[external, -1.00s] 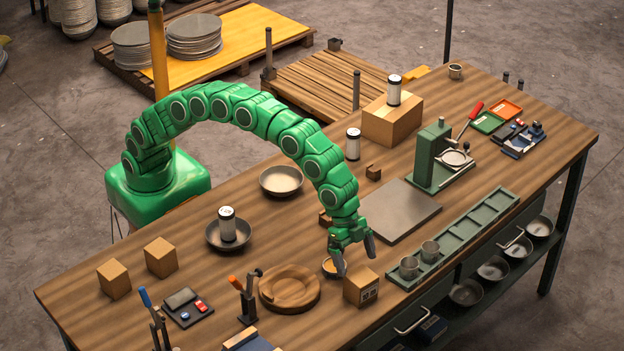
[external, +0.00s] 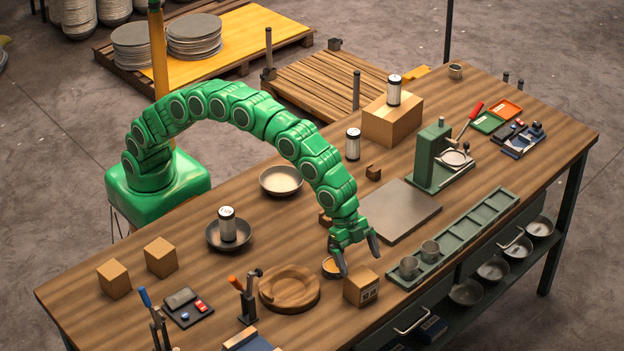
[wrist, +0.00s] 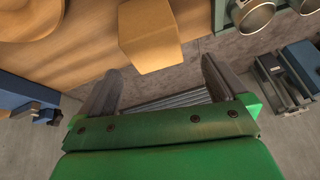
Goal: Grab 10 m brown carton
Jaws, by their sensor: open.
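A brown carton (external: 361,287) with a printed label on its side stands upright near the front edge of the bench, and it also shows in the wrist view (wrist: 150,36), ahead of the fingers. My gripper (external: 359,262) is open and empty, with its fingers apart just behind and above this carton. In the wrist view my gripper (wrist: 159,82) has clear space between its fingers. Whether the fingers touch the carton cannot be told. Two plain brown cartons (external: 115,279) (external: 161,257) stand at the left. No size marking is readable on any carton.
A round wooden dish (external: 290,289) lies left of the labelled carton. A green tray (external: 461,236) with metal cups is to its right. A larger carton (external: 392,122) bears a can at the back.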

